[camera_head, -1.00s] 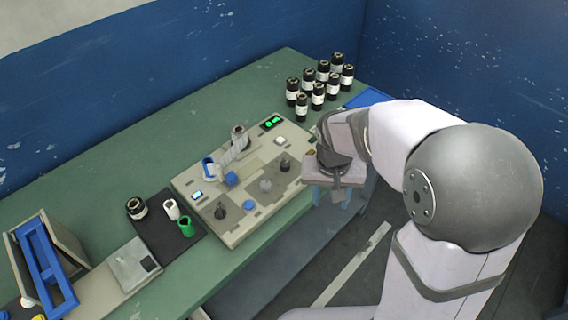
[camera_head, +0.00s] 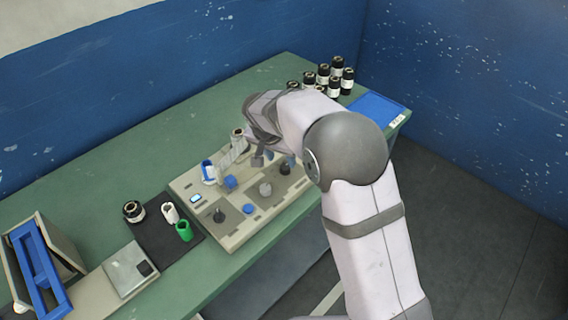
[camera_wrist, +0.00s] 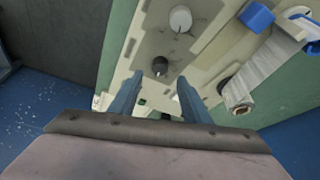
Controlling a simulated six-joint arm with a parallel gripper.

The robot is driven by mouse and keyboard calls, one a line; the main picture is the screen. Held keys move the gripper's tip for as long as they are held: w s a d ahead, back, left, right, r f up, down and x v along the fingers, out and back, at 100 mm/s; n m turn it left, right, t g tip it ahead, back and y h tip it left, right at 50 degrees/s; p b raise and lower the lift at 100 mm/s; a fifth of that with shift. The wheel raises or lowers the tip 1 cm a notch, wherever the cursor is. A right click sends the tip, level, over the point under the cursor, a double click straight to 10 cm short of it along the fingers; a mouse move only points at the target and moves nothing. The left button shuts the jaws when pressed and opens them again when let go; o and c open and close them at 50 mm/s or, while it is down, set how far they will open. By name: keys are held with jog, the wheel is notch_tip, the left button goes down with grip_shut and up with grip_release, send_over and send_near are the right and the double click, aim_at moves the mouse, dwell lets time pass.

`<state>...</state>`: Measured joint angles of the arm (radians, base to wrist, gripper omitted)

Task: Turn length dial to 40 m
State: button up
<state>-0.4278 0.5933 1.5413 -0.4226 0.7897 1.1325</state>
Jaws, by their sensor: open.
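The wrapper's beige panel (camera_head: 240,233) carries a grey dial (camera_head: 265,188) near its middle and black dials at the left (camera_head: 219,214) and right (camera_head: 285,169). In the wrist view, the grey dial (camera_wrist: 180,19) is at the top and a black dial (camera_wrist: 160,66) is just beyond my fingertips. My gripper (camera_wrist: 158,79) is open and empty, its two blue fingers apart on either side of the line toward that black dial. In the head view my gripper (camera_head: 273,160) is above the panel's right part. Dial markings are too small to read, so I cannot tell which is the length dial.
A film roll (camera_head: 237,136) with its strip stands at the panel's back, near my gripper. Blue buttons (camera_head: 230,182) and a small lit display (camera_head: 195,198) are on the panel. A dark mat with small items lies left.

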aim_at(285, 166)
jog(key=shift+p+x, duration=0.65)
jog(key=shift+x, duration=2.2)
jog(key=shift+c, duration=0.4)
jog(key=c, duration=1)
